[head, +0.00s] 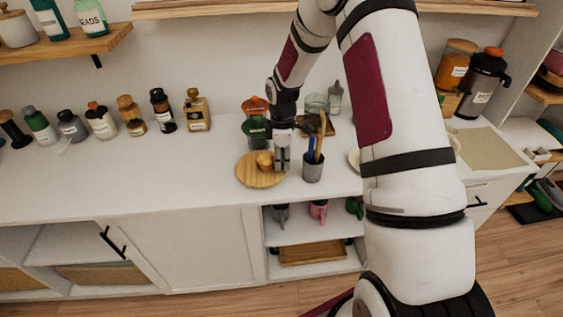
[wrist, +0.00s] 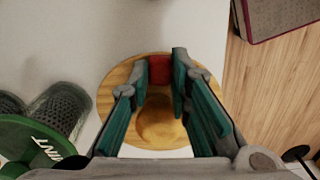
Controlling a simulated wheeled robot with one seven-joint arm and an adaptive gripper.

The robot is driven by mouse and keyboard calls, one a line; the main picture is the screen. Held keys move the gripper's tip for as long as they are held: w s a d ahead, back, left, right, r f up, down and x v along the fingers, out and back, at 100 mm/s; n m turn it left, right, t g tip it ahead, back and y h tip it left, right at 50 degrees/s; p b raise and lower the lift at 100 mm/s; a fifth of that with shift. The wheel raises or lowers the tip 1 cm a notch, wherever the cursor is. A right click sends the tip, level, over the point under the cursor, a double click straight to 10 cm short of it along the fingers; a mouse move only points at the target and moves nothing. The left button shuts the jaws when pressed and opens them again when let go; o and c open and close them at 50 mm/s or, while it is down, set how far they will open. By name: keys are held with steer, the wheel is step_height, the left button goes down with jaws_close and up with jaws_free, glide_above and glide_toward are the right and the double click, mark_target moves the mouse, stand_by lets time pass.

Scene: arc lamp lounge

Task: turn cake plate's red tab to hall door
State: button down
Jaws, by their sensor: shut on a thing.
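The cake plate (head: 249,177) is a round wooden plate on the white counter, with a small rounded brown piece (head: 264,160) on it. It also shows in the wrist view (wrist: 112,88). The red tab (wrist: 159,70) is at the plate's far rim in the wrist view. My gripper (wrist: 160,84) reaches over the plate with its teal-padded fingers on either side of the tab, shut on it. In the head view my gripper (head: 282,160) is at the plate's right part; the tab cannot be made out there. No hall door is identifiable in either view.
A grey cup with utensils (head: 313,167) stands close right of the plate. A green-lidded jar (head: 256,132) is just behind it. Several bottles and jars line the counter's back on the left. The counter left of the plate is clear in front.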

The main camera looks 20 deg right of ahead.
steer(key=shift+w+d+n, duration=0.15)
steer(key=shift+w+n, duration=0.1)
steer(key=shift+n, duration=0.25)
steer(key=shift+w, duration=0.1)
stand_by(0.3)
steer(key=c, duration=1.5)
jaws_free()
step_height(320, 180, up, 12)
steer(key=shift+f, duration=0.1)
